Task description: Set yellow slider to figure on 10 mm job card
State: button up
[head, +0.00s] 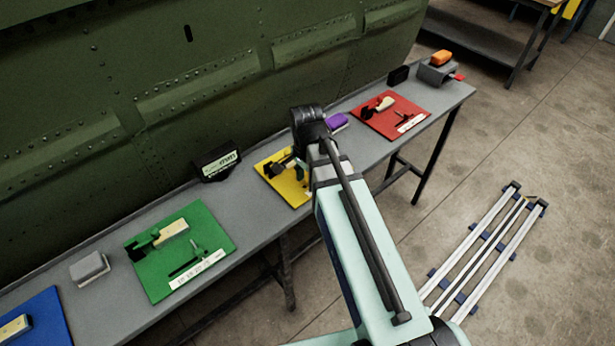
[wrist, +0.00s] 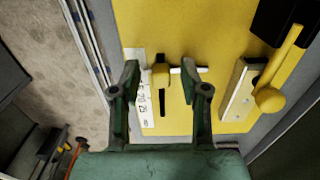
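The yellow board (head: 285,180) lies on the bench, partly hidden by my arm; in the wrist view it fills the middle (wrist: 215,25). The yellow slider (wrist: 160,76) sits at the upper end of a dark slot, beside a white scale strip (wrist: 146,100) whose figures are too small to read surely. My gripper (wrist: 161,72) is open, with one finger on each side of the slider and gaps showing. In the head view my gripper (head: 298,165) is over the yellow board. A job card (head: 217,162) stands in a black holder behind the bench boards; its print is not legible.
A yellow-handled lever (wrist: 272,95) stands on the board's right in the wrist view. Green (head: 215,225), red (head: 392,112) and blue (head: 45,310) boards share the bench. A grey block (head: 89,267) and a purple block (head: 336,122) lie between them. The green fuselage (head: 130,90) rises behind.

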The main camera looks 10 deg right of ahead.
aim_at(307, 180)
jog(key=shift+w+d, duration=0.1)
jog(key=shift+r, duration=0.45)
notch_tip(307, 180, up, 11)
dwell(0.4)
dwell(0.3)
